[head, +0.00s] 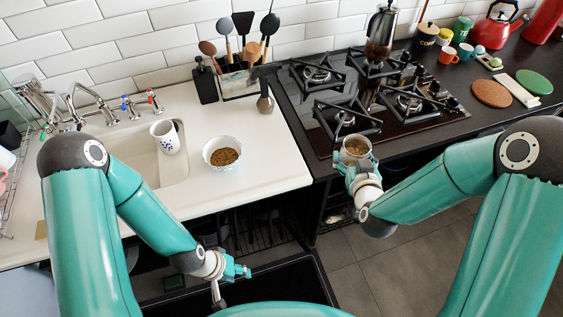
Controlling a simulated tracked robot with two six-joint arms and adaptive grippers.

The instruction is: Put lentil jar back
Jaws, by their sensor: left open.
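The lentil jar (357,146) is a clear round jar with brownish contents. It is at my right gripper (351,163), in front of the hob's front edge. The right gripper's fingers are around the jar's side and look closed on it; part of the jar is hidden by them. My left gripper (240,271) is open and empty, low in front of the counter, above a dark open area.
A white patterned bowl (222,154) with brown lentils stands on the white counter (260,185). A white mug (165,137) stands at the sink (135,160). The counter right of the bowl is clear.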

